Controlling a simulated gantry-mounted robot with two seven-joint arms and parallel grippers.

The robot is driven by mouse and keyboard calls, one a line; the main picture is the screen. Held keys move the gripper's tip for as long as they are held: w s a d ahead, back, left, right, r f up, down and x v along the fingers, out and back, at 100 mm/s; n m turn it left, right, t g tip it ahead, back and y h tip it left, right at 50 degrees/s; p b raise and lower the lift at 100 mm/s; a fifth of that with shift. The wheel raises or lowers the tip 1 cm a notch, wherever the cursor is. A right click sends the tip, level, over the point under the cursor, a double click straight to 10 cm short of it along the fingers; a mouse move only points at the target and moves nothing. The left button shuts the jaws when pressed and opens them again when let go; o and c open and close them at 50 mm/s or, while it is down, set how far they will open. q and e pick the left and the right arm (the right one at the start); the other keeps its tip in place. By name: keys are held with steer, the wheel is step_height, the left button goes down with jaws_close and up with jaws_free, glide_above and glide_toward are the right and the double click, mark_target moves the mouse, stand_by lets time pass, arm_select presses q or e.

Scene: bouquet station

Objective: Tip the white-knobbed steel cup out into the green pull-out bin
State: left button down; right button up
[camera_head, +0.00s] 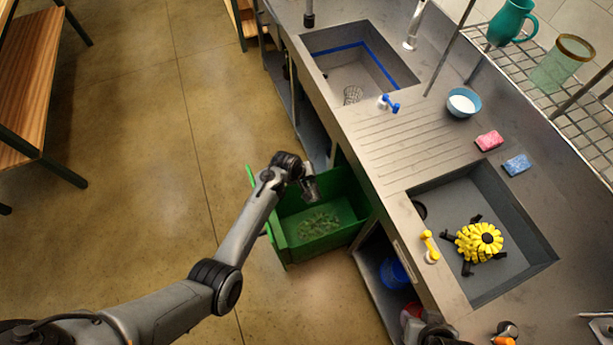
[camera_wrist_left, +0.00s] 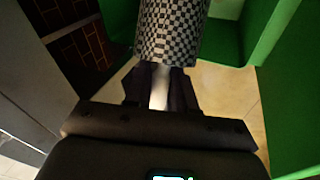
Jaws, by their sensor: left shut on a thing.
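My left gripper (camera_head: 304,177) is over the green pull-out bin (camera_head: 276,237), which stands open from under the counter. In the left wrist view, the gripper (camera_wrist_left: 160,92) is shut on the pale knob (camera_wrist_left: 160,86) of the steel cup (camera_wrist_left: 170,35), which has a checkered surface. The cup shows small and dark in the head view (camera_head: 312,190), above the bin's far part. Its mouth and contents are hidden, and I cannot tell its tilt. Greenish bits (camera_head: 318,222) lie on the bin floor.
The counter (camera_head: 385,160) edge runs along the bin's right side. A blue bucket (camera_head: 394,273) stands under the counter. Floor (camera_head: 140,190) left of the bin is clear.

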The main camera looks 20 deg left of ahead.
arm_select(q)
steer(key=shift+s+t+y, duration=0.15)
steer(key=shift+t+y, duration=0.15)
steer(key=shift+t, duration=0.1)
steer(key=shift+s+d+t+b, duration=0.1)
steer(key=shift+d+t+b, duration=0.1)
steer(key=shift+t+b, duration=0.1)
steer(key=shift+s+d+r+m+t+y+b, duration=0.1)
steer(key=shift+r+m+t+y+b, duration=0.15)
steer(key=shift+m+t+y+b, duration=0.6)
steer(key=shift+s+d+r+n+t+y+p, duration=0.1)
steer(key=shift+r+n+t+y+p, duration=0.15)
steer(key=shift+t+y+p, duration=0.25)
steer(key=shift+d+f+t+y, duration=0.1)
steer(key=shift+t+y, duration=0.25)
steer(key=shift+s+d+f+t+y+b, duration=0.15)
steer(key=shift+s+d+t+y+b, duration=0.1)
steer(key=shift+t+y+b, duration=0.4)
steer(key=shift+m+t+b, duration=0.35)
steer(key=shift+m+t, duration=0.05)
steer(key=shift+t, duration=0.15)
steer(key=shift+s+d+t+y+b, duration=0.1)
steer(key=shift+s+t+y+b, duration=0.1)
steer(key=shift+t+y+b, duration=0.35)
steer(key=shift+r+m+t+b, duration=0.3)
steer(key=shift+r+t+b, duration=0.05)
